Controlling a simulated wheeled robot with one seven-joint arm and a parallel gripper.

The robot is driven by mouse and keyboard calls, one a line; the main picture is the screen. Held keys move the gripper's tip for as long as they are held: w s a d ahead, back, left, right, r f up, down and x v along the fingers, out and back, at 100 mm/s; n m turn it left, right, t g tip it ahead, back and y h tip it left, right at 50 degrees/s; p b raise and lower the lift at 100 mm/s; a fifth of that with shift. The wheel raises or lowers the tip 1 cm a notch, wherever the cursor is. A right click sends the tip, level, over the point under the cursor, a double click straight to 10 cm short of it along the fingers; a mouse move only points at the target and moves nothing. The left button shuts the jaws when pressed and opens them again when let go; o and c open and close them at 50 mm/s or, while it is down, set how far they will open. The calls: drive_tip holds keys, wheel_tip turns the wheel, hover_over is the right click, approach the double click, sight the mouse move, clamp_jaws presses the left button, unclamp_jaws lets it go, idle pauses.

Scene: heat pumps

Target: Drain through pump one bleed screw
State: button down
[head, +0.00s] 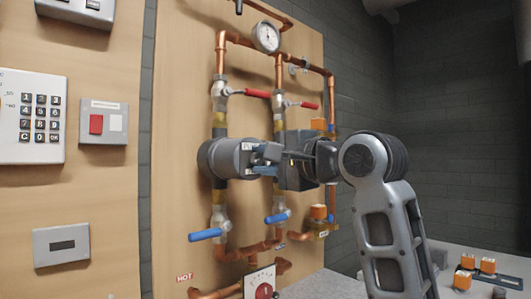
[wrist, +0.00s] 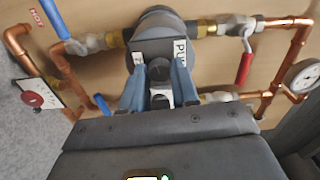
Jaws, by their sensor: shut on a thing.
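Pump one (head: 222,158) is a grey round-bodied pump on the left copper pipe; it shows in the wrist view with a partly hidden white label (wrist: 180,50). My gripper (head: 262,158) is at the front of this pump. In the wrist view my gripper's blue fingers (wrist: 158,85) are shut on a small dark knob (wrist: 158,70) at the middle of the pump face, which looks like the bleed screw. The fingers hide its sides. No water is visible. A second pump stands behind my gripper and is mostly hidden in the head view.
Red-handled valves (head: 257,93) sit above the pumps and blue-handled valves (head: 206,235) below, their levers sticking out sideways. A gauge (head: 266,37) is at the top. A keypad (head: 33,117) and a red switch (head: 96,124) are on the left. Orange-topped parts (head: 487,266) lie on the right surface.

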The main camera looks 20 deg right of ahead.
drive_tip(key=n+p, duration=0.1)
drive_tip(key=n, duration=0.2)
drive_tip(key=shift+n+p, duration=0.35)
drive_tip(key=shift+n, duration=0.05)
drive_tip(key=n+p, duration=0.1)
drive_tip(key=n, duration=0.7)
drive_tip(key=shift+f, duration=0.1)
drive_tip(key=n, duration=0.4)
drive_tip(key=shift+n, duration=0.3)
drive_tip(key=n+b, duration=0.1)
drive_tip(key=n, duration=0.5)
drive_tip(key=shift+f+b, duration=0.1)
drive_tip(key=shift+b, duration=0.25)
drive_tip(key=n+b, duration=0.1)
drive_tip(key=n, duration=0.3)
drive_tip(key=shift+d+n+b, duration=0.1)
drive_tip(key=shift+n+b, duration=0.2)
drive_tip(key=shift+b, duration=0.05)
drive_tip(key=shift+n+b, duration=0.45)
drive_tip(key=shift+n, duration=0.85)
